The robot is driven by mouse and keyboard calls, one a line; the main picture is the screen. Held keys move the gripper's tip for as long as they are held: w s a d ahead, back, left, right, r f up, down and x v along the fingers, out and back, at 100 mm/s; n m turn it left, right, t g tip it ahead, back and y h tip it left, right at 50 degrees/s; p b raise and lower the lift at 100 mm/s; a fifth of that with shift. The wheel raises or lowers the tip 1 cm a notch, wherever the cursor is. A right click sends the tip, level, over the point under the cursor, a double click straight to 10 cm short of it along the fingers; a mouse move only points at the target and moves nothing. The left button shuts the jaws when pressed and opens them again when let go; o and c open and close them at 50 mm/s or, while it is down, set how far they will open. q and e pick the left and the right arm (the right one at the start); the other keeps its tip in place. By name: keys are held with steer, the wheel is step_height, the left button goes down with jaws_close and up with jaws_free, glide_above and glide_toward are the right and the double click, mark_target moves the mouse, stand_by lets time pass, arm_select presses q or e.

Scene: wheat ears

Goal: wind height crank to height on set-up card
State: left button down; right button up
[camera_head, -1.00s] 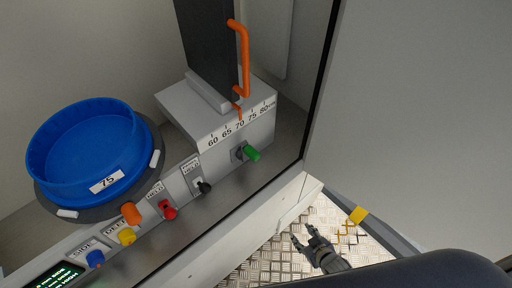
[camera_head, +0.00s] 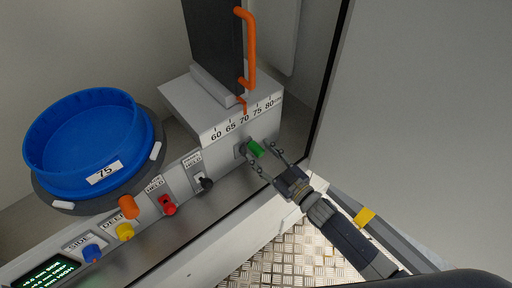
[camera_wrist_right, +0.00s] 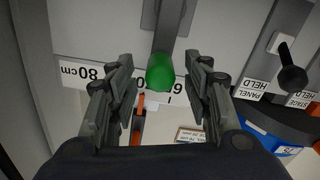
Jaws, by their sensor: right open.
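The height crank's green handle (camera_head: 256,149) sticks out from the front of the grey scale box (camera_head: 212,105). The printed scale runs from 60 to 80 cm, and the orange pointer (camera_head: 244,108) stands at about 70. My right gripper (camera_head: 263,158) is open, with its fingers on either side of the green handle. In the right wrist view the handle (camera_wrist_right: 160,72) lies between the open fingertips, with a gap visible on both sides. A white card reading 75 (camera_head: 104,172) is on the blue tub (camera_head: 85,135). My left gripper is not in view.
Left of the crank, the panel carries a black lever (camera_head: 205,184), a red knob (camera_head: 168,205), a yellow knob (camera_head: 125,231) and a blue knob (camera_head: 92,252). A dark upright panel with an orange handle (camera_head: 250,50) rises above the scale. A grey wall stands at right.

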mark_target(260, 147)
steer(key=shift+x, duration=1.2)
steer(key=shift+w+a, duration=0.2)
steer(key=shift+w, duration=0.05)
steer(key=shift+w+a, duration=0.1)
jaws_close()
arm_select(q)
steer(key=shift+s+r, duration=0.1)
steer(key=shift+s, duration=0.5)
arm_select(e)
steer(key=shift+w, duration=0.1)
steer(key=shift+w+d+m, duration=0.15)
steer(key=shift+d+m, duration=0.2)
steer(key=shift+m, duration=0.35)
steer(key=shift+w+d+f+m, duration=0.1)
steer(key=shift+w+d+m, duration=0.2)
steer(key=shift+m, duration=0.5)
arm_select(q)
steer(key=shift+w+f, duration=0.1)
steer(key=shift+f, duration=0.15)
arm_select(e)
steer(key=shift+w+d+f+m, duration=0.25)
steer(key=shift+d+m, duration=0.2)
steer(key=shift+m, duration=0.55)
steer(key=shift+w+d+f+m, duration=0.25)
steer(key=shift+d+m, duration=0.2)
steer(key=shift+m, duration=0.55)
